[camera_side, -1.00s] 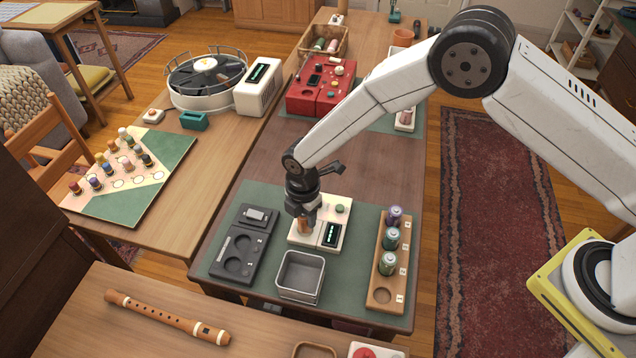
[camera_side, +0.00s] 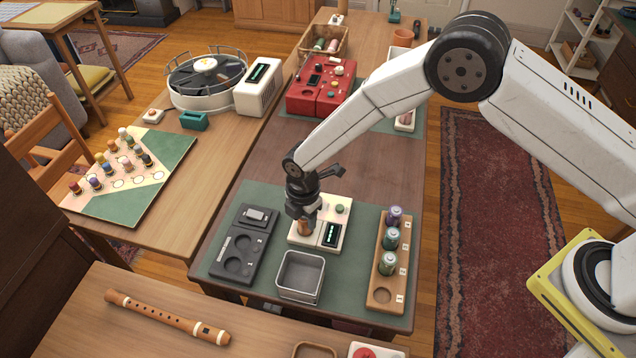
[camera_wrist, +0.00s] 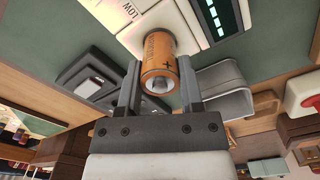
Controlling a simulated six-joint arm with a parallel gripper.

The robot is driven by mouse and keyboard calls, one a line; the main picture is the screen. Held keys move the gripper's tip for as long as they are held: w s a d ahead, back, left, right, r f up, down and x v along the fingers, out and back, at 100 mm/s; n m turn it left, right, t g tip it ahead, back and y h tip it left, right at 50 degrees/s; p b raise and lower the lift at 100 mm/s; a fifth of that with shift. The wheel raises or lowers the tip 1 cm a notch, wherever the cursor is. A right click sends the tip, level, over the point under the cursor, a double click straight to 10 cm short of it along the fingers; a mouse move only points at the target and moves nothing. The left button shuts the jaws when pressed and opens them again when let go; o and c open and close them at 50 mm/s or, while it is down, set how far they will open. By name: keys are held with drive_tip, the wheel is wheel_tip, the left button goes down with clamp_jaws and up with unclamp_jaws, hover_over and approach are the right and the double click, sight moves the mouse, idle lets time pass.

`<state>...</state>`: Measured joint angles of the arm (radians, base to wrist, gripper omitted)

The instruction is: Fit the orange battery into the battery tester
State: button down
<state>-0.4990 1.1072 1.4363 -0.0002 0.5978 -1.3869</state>
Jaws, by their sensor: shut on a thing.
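The orange battery (camera_side: 306,229) is held upright between the fingers of my gripper (camera_side: 305,219). In the wrist camera view the battery (camera_wrist: 158,60) sits between both fingers of the gripper (camera_wrist: 159,88), with its plus mark and silver end showing. The white battery tester (camera_side: 337,209) stands on the green mat, with a dark display showing green bars and a round green button. The battery is at the left part of the tester (camera_wrist: 178,18). Its lower end is hidden, so I cannot tell how deep it sits.
A grey metal bin (camera_side: 301,276) stands just in front of the tester. A dark tray with round wells (camera_side: 243,248) is at its left. A wooden rack (camera_side: 384,295) with several batteries is at its right. A red device (camera_side: 320,90) stands farther back.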

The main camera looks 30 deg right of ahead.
drive_tip(key=shift+f, duration=0.45)
drive_tip(key=shift+c, duration=0.7)
unclamp_jaws()
drive_tip(key=shift+r, duration=0.1)
drive_tip(key=shift+r, duration=3.65)
drive_tip(key=shift+d+r, duration=0.1)
